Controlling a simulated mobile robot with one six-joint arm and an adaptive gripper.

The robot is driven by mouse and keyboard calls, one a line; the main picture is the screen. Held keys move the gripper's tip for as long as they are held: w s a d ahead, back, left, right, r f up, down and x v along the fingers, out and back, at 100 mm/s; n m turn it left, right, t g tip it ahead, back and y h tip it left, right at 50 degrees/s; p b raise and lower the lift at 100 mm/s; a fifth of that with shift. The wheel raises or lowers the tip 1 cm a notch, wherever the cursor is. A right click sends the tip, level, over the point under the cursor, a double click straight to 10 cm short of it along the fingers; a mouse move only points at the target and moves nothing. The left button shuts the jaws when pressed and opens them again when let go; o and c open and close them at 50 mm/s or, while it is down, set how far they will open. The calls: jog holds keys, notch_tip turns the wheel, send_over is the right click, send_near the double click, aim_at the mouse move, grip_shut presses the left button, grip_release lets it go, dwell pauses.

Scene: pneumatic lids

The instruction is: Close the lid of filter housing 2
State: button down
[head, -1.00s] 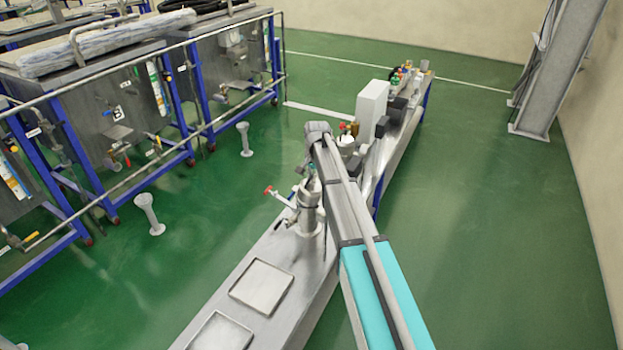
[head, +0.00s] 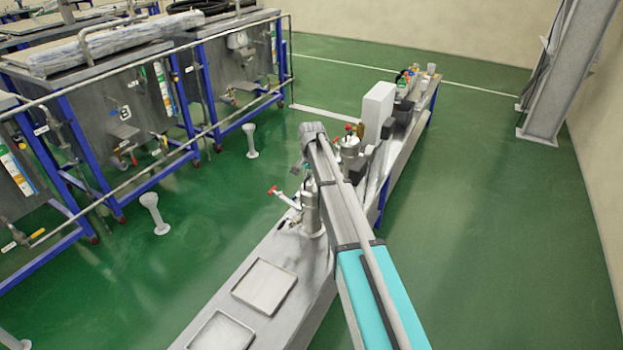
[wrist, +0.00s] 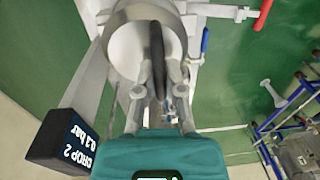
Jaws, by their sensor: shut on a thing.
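In the wrist view my gripper (wrist: 160,92) has its two grey fingers on either side of a dark bar (wrist: 157,48) and is shut on it. The bar runs across a round grey-white metal body (wrist: 128,45), which looks like the filter housing with its lid. I cannot tell how far the lid is open. A black display box (wrist: 68,143) reads "DROP 2 0.1 bar". In the head view a metal housing (head: 311,212) stands on the bench below my arm; my gripper is mostly hidden there.
A red valve handle (wrist: 263,14) and a blue handle (wrist: 205,40) are close beside the housing. A second metal housing (head: 349,146) and a white box (head: 377,112) stand farther along the bench (head: 262,248). Shallow trays (head: 265,287) lie nearer. Green floor is free at right.

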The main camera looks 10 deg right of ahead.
jog(key=shift+s+a, duration=0.15)
jog(key=shift+a, duration=0.1)
jog(key=c, duration=1)
grip_release()
jog(key=shift+o, duration=1.4)
jog(key=shift+d, duration=0.15)
